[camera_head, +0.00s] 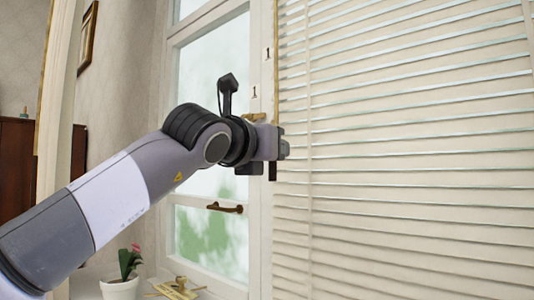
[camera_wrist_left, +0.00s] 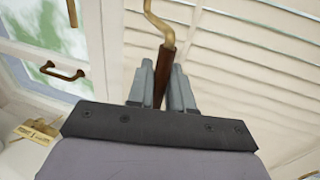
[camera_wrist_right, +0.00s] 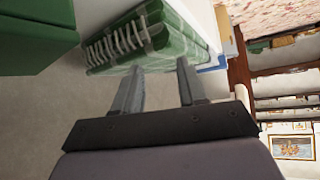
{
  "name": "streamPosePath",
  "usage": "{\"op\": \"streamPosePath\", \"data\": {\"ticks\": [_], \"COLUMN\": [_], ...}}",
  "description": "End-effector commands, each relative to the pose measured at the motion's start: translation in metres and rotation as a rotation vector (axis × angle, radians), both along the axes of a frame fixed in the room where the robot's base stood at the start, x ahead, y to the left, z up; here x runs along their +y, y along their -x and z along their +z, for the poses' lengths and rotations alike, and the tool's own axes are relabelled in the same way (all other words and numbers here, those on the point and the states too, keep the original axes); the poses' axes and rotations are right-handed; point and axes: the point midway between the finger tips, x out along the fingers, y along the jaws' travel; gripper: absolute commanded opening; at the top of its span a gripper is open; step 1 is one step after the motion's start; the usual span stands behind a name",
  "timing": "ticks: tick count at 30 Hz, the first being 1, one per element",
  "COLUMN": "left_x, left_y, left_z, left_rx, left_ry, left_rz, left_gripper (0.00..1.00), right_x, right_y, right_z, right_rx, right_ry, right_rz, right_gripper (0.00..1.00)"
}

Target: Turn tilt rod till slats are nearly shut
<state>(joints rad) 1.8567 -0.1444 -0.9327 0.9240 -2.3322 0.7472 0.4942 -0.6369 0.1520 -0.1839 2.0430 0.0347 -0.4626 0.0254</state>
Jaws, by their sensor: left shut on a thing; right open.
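The window blind (camera_head: 410,130) fills the right of the head view, its pale slats lying close together with thin greenish gaps between many of them. The blind's slats also show in the left wrist view (camera_wrist_left: 250,60). My left gripper (camera_head: 280,148) is beside the blind's left edge. In the left wrist view my left gripper (camera_wrist_left: 164,82) is shut on the brown grip of the tilt rod (camera_wrist_left: 166,55). A bent brass crank (camera_wrist_left: 152,18) rises from that grip. My right gripper (camera_wrist_right: 160,82) is open and empty, away from the blind.
A white-framed window with a brown handle (camera_head: 225,208) stands left of the blind. A potted flower (camera_head: 121,283) and a brass object (camera_head: 178,288) are below it. Near my right gripper are a green patterned item (camera_wrist_right: 150,38) and a green box (camera_wrist_right: 35,38).

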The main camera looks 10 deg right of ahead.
Motion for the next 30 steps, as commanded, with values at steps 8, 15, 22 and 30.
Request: {"op": "streamPosePath", "data": {"ticks": [8,15,22,30], "left_x": [-0.0026,-0.0025,-0.0023,0.0012], "left_y": [0.0008,0.0007,0.0005,0.0041], "left_z": [0.0002,0.0003,0.0003,-0.0009], "left_rx": [0.0,-0.001,0.0,-0.001], "left_ry": [0.0,0.001,0.0,0.001], "left_rz": [0.005,0.005,0.005,0.005], "left_gripper": [0.0,0.0,0.37,0.37], "right_x": [0.0,0.0,0.0001,0.0001], "right_y": [-0.0001,-0.0003,-0.0005,-0.0005], "right_z": [-0.0015,-0.0012,-0.0012,-0.0053], "right_rx": [0.0,-0.001,-0.001,-0.001], "right_ry": [0.0,0.0,0.001,0.001], "right_rz": [0.0,0.0,0.001,0.001], "right_gripper": [0.41,0.41,0.41,0.41]}}
